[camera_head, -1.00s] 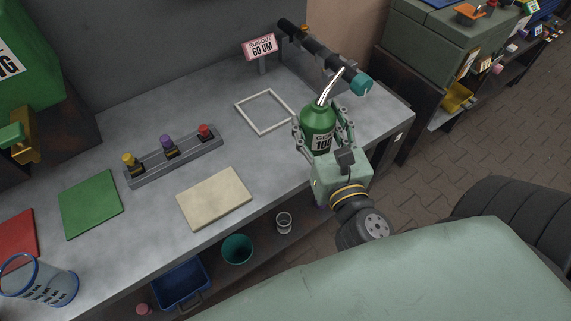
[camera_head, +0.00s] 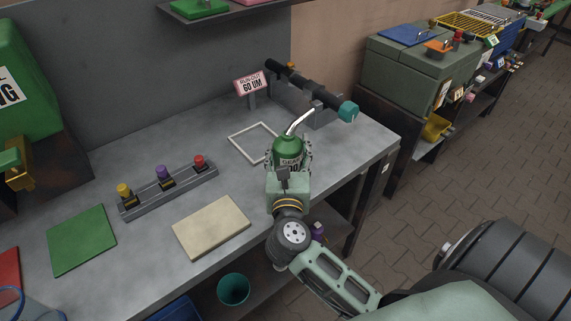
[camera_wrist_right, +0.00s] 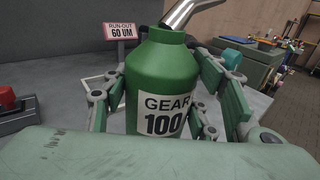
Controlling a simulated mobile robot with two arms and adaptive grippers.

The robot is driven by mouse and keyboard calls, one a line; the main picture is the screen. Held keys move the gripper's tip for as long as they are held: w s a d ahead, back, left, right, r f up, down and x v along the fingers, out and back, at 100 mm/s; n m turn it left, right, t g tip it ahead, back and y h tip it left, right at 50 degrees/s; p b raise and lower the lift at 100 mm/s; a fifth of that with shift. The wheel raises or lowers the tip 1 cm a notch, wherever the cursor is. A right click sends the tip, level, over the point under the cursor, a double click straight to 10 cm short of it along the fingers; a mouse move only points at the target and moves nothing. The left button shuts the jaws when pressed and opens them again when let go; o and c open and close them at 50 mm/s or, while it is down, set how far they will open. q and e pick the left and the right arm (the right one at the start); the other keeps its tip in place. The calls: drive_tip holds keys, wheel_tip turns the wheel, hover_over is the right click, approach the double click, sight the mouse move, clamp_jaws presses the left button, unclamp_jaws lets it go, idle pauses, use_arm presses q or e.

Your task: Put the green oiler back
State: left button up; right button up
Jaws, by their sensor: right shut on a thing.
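The green oiler (camera_head: 289,147) has a bent silver spout and a white label. My right gripper (camera_head: 289,163) is shut around its body and holds it upright over the right part of the grey bench. In the right wrist view the oiler (camera_wrist_right: 162,75) sits between the fingers (camera_wrist_right: 170,105), with its label reading GEAR 100. Whether its base touches the bench is hidden by the gripper. A white square outline (camera_head: 232,141) lies on the bench, left of and behind the oiler, and is empty where it shows. My left gripper is not in view.
A RUN-OUT 60 UM sign (camera_head: 251,84) and a dark cylinder with a teal end (camera_head: 310,88) stand behind. A rack with yellow, purple and red-topped items (camera_head: 172,189), a beige board (camera_head: 211,227) and a green mat (camera_head: 82,239) lie to the left.

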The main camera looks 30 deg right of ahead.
drive_tip(key=shift+w+a+f, duration=0.1)
drive_tip(key=shift+w+a, duration=0.05)
drive_tip(key=shift+w, duration=0.1)
drive_tip(key=shift+f, duration=0.35)
wheel_tip(320, 180, down, 3)
drive_tip(key=shift+f, duration=0.2)
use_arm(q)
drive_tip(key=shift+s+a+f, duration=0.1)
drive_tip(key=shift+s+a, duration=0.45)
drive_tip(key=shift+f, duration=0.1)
use_arm(e)
drive_tip(key=shift+f+b, duration=0.2)
drive_tip(key=shift+b, duration=0.1)
drive_tip(key=o, duration=1.5)
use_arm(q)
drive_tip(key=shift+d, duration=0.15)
use_arm(e)
drive_tip(key=shift+o, duration=0.2)
